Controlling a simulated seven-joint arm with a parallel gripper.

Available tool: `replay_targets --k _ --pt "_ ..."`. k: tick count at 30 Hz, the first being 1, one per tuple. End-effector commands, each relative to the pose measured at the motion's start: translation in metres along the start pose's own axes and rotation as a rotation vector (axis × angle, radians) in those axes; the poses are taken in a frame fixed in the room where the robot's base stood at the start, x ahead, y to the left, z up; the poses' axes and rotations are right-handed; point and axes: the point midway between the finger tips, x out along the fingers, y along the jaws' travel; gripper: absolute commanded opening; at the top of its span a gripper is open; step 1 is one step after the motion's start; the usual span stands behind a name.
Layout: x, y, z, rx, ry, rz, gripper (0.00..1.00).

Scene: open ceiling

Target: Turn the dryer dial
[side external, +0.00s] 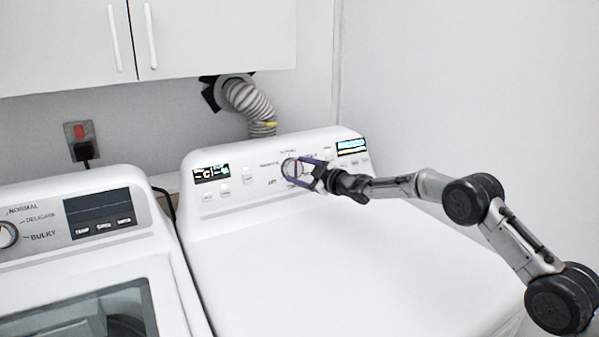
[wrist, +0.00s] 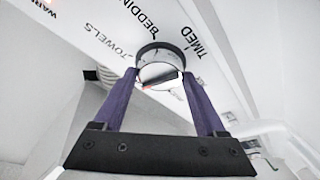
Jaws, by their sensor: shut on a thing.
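The dryer dial (wrist: 158,62) is a round knob with a dark rim and a bright, shiny face. It sits on the dryer's white control panel (side external: 232,199), among printed labels such as TOWELS, BEDDING and TIMED. In the side view the dial (side external: 289,167) shows at the middle of the panel, partly covered by my gripper. My gripper (side external: 300,169) reaches it from the right. In the wrist view the two purple fingers of my gripper (wrist: 160,78) stand on either side of the dial, shut on it. A small red mark shows near the dial's lower edge.
A washer (side external: 85,250) with its own dial stands to the left of the dryer (side external: 330,260). White cabinets (side external: 210,35) hang above. A vent hose (side external: 250,103) and a wall socket (side external: 80,138) are behind. The dryer's top is clear.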

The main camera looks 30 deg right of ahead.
Motion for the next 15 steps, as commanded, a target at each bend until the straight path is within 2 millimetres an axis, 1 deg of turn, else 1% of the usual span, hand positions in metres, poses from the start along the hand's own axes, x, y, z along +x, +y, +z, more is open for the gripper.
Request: replay_targets --k 7,15 --pt "0.0000 0.0018 -0.0007 -0.124 0.000 -0.044 0.18" --pt "0.0001 0.0022 -0.0011 -0.180 0.001 -0.065 0.18"
